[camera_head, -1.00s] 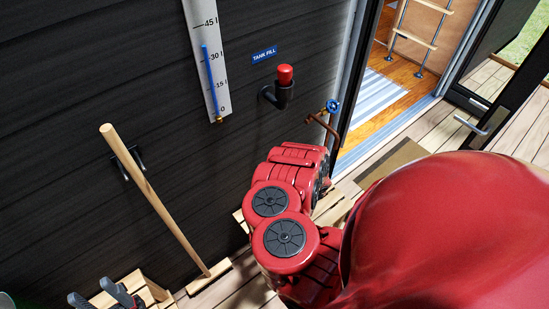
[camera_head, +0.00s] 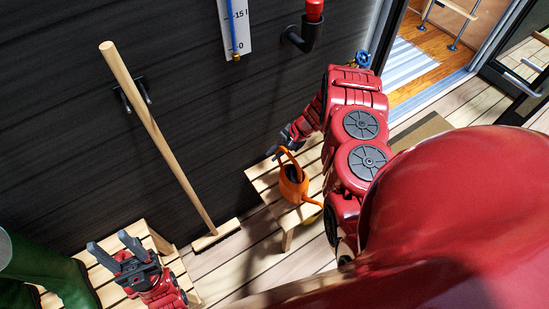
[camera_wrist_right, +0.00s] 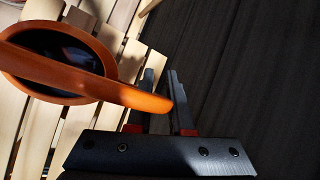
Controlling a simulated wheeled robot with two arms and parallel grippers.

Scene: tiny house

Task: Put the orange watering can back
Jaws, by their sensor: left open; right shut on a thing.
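The orange watering can (camera_head: 293,188) is at the low slatted wooden bench (camera_head: 262,184) by the dark wall, roughly upright. I cannot tell whether its base touches the slats. My right gripper (camera_head: 281,152) is shut on its handle. In the right wrist view the can (camera_wrist_right: 55,82) shows its round dark opening, and its handle runs between the fingers of my right gripper (camera_wrist_right: 161,88). My left gripper (camera_head: 117,246) is open and empty, above another slatted bench at the lower left.
A wooden-handled broom (camera_head: 165,150) leans on the wall between the benches. Green boots (camera_head: 50,268) stand at the lower left. A black pipe with a red cap (camera_head: 305,32) and a blue-handled tap (camera_head: 362,59) are on the wall. A doorway opens at the upper right.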

